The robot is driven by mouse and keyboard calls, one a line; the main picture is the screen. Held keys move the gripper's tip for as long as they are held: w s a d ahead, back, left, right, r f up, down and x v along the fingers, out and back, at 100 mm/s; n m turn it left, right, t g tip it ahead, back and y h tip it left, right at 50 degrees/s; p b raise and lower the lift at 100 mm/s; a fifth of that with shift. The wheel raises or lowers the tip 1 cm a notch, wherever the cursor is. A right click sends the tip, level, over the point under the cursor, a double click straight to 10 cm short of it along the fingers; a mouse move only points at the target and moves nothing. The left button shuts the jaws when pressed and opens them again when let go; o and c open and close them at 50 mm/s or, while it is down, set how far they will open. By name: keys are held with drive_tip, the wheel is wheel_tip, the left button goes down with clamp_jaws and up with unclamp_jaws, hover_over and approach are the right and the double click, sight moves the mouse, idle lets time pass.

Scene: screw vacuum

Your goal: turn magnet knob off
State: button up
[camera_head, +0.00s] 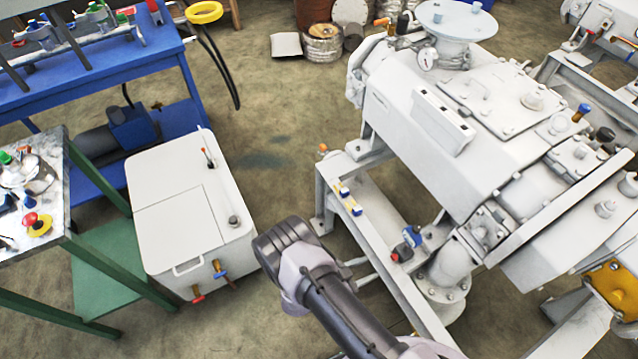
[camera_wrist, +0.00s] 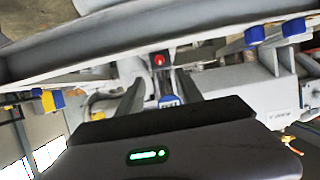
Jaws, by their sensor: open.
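My gripper (camera_wrist: 158,90) shows in the wrist view with its two dark fingers apart. Beyond and between them is a small dark device with a red round button (camera_wrist: 159,60) and a blue part (camera_wrist: 169,101); I cannot tell whether the fingers touch it. In the head view, a small blue and red device (camera_head: 407,243) sits on the pale machine frame and looks like the same one. Which part is the magnet knob is not clear. My gripper is not visible in the head view, where only my arm shows.
Yellow and blue blocks (camera_head: 348,201) sit on the frame's left rail, near an orange knob (camera_head: 323,148). A large white vacuum machine (camera_head: 440,110) stands on the frame. A pale beam (camera_wrist: 80,68) crosses the wrist view. A white cabinet (camera_head: 190,215) is to the left.

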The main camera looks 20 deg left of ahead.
drive_tip(key=p+v, duration=0.1)
drive_tip(key=v, duration=0.6)
drive_tip(key=w+a+r+m+y+p, duration=0.1)
drive_tip(key=w+a+r+y, duration=0.3)
drive_tip(key=r, duration=0.6)
drive_tip(key=w+a+r+m+g+y+p, duration=0.1)
drive_tip(key=w+a+r+y, duration=0.3)
drive_tip(key=w+a+r, duration=0.5)
drive_tip(key=shift+w+r+g, duration=0.3)
drive_tip(key=shift+w+r, duration=0.1)
drive_tip(key=shift+w, duration=0.1)
